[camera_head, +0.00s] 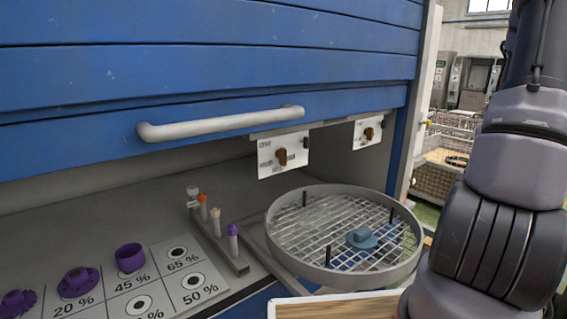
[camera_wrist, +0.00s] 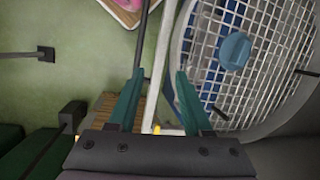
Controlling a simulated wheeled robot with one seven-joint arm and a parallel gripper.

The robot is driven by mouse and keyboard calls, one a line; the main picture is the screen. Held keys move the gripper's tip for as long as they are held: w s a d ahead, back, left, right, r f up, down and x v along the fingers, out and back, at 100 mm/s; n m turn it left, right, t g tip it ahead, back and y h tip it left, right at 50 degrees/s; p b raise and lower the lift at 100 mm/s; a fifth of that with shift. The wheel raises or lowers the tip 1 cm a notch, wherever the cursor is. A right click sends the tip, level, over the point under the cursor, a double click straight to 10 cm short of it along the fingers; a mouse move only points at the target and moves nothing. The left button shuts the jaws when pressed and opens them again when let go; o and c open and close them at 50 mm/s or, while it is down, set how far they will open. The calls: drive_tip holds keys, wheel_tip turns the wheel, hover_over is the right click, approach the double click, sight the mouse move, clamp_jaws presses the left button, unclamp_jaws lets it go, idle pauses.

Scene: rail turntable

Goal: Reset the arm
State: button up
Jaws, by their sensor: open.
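My arm (camera_head: 490,185) rises along the right side of the head view, and my gripper is out of sight there. In the wrist view my gripper (camera_wrist: 160,72) has its two green fingers spread apart with nothing held between them. The round turntable (camera_head: 278,243) with a wire grid stands at the counter's edge, left of my arm. A blue-teal knobbed piece (camera_head: 362,239) lies on the grid. It also shows in the wrist view (camera_wrist: 235,51), to the right of my right finger and apart from it.
A blue shutter (camera_head: 200,60) with a white handle (camera_head: 220,123) hangs above the counter. A rack (camera_head: 222,245) of capped vials and a percentage mat (camera_head: 110,300) with purple pieces lie left. A wooden board (camera_head: 335,307) sits at the bottom. A wire basket (camera_head: 445,180) stands behind.

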drive_tip(key=w+a+r+n+t+h, duration=0.1)
drive_tip(key=w+a+r+t, duration=0.1)
drive_tip(key=a+r, duration=0.55)
drive_tip(key=w+a+r+n+t+h, duration=0.15)
drive_tip(key=a+r, duration=0.25)
drive_tip(key=r, duration=0.6)
drive_tip(key=s+a+r+n+t, duration=0.1)
drive_tip(key=s+a+r+t, duration=0.1)
drive_tip(key=s+a+r, duration=0.2)
drive_tip(key=s+a+r+n+t+y, duration=0.1)
drive_tip(key=s+a+r, duration=0.3)
drive_tip(key=a+r, duration=0.4)
drive_tip(key=shift+a+r+n+t, duration=0.3)
drive_tip(key=shift+r+n+t, duration=0.25)
drive_tip(key=shift+r, duration=0.15)
